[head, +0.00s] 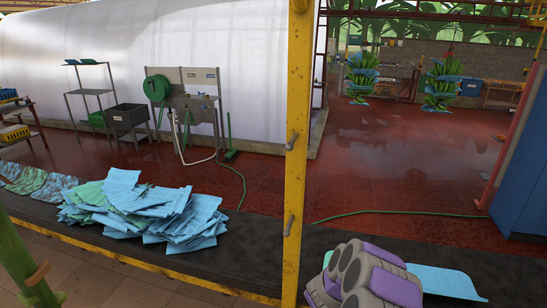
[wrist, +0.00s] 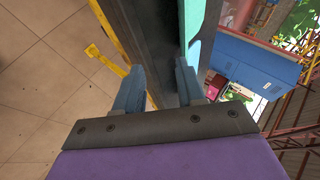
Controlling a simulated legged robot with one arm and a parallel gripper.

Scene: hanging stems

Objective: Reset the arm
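My purple and grey arm (head: 365,278) shows at the bottom right of the head view, over the dark belt. My gripper (wrist: 160,85) is in the wrist view, with two blue-grey fingers spread apart. Nothing is visible between them except the dark belt surface behind. My fingertips do not show clearly in the head view. A light blue sheet (head: 445,281) lies on the belt just right of my arm, partly hidden by it. A blue-green strip (wrist: 207,35) shows beyond the right finger in the wrist view; I cannot tell whether they touch.
A yellow post (head: 298,150) stands upright near my arm. A pile of blue and green sheets (head: 145,210) lies on the dark belt (head: 255,262) to its left. A green stem (head: 25,265) is at the bottom left. Green bunches (head: 362,75) hang far back. The red floor (head: 390,175) is largely clear.

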